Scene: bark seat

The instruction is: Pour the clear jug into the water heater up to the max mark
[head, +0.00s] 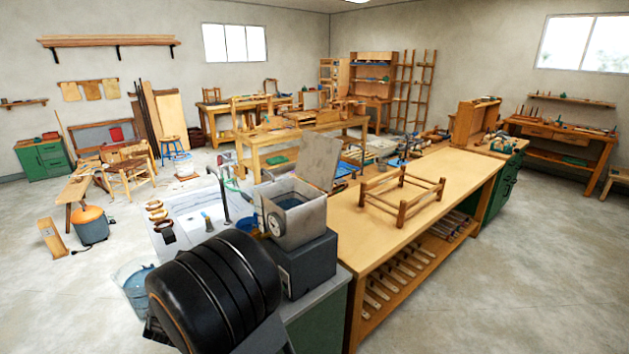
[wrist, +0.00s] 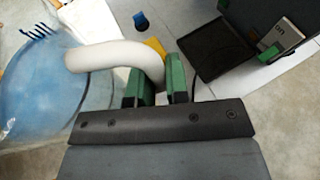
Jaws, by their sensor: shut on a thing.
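The clear jug (head: 135,287) shows low at the left in the head view, bluish inside, beside the bench sink. In the wrist view the jug (wrist: 45,88) fills the left side, with its white handle (wrist: 115,55) reaching right. My gripper (wrist: 161,86) is shut on that handle, green fingertips either side. In the head view my dark arm hides the gripper. What looks like the water heater (head: 297,229), a grey metal box with a round dial, stands right of the jug, its lid (head: 306,161) raised and bluish water inside. I cannot make out a max mark.
The heater rests on a dark block (head: 305,265) at the bench end. A long wooden bench (head: 400,222) with a stool frame (head: 401,193) is to the right.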

